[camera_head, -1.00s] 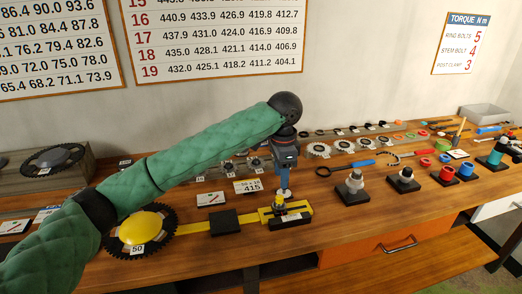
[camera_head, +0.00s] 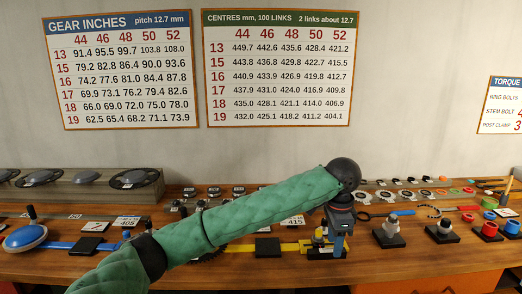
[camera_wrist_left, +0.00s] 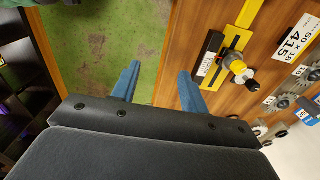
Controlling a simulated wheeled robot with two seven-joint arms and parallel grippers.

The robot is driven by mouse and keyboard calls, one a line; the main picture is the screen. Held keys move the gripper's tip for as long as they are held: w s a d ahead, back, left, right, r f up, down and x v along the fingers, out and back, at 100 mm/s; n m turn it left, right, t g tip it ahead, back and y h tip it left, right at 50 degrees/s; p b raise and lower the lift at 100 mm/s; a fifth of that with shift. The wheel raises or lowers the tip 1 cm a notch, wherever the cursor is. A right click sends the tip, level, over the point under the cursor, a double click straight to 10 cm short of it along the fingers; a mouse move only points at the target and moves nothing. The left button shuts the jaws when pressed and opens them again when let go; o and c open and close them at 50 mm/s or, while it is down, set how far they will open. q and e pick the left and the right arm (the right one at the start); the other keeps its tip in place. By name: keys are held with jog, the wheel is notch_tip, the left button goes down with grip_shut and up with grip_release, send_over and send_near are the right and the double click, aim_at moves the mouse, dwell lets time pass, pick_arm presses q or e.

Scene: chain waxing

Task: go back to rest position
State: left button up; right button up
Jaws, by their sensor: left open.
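My left gripper (camera_head: 335,245) hangs at the end of my green-sleeved arm, near the bench's front edge in the head view. In the left wrist view its two blue fingers (camera_wrist_left: 158,82) are spread apart with nothing between them, over green floor beside the bench edge. A yellow bar fixture (camera_head: 292,247) with a black block lies on the bench and is partly hidden behind my gripper and arm. In the wrist view the fixture's yellow end piece (camera_wrist_left: 237,67), with a knob, stands apart from the fingers. My right gripper is not in view.
The wooden bench (camera_head: 400,265) carries a blue disc fixture (camera_head: 25,238), number cards, small sprockets, dark stands with posts, and red and blue rings at the right. A grey rack (camera_head: 100,200) stands at the back left. Charts hang on the wall.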

pick_arm(q)
jog(key=s+a+f+n+h, duration=0.2)
jog(key=s+f+n+h, duration=0.3)
jog(key=f, duration=0.7)
jog(key=s+a+f+n+t, duration=0.2)
jog(key=s+a+f+n, duration=0.1)
jog(key=s+a+f, duration=0.65)
jog(key=s+a+f+n+t+y, duration=0.1)
jog(key=s+a+f+n+y, duration=0.2)
jog(key=s+a, duration=0.5)
jog(key=s+a+f+n, duration=0.2)
jog(key=s+a+f, duration=0.3)
jog(key=a, duration=0.7)
jog(key=s+a+f+n+t+y, duration=0.1)
jog(key=s+a+f+n+y, duration=0.15)
jog(key=s+a, duration=0.55)
jog(key=d+f+g+h, duration=0.1)
jog(key=d+f+g, duration=0.1)
jog(key=f, duration=2.1)
jog(key=shift+d+g, duration=0.3)
jog(key=shift+d, duration=0.6)
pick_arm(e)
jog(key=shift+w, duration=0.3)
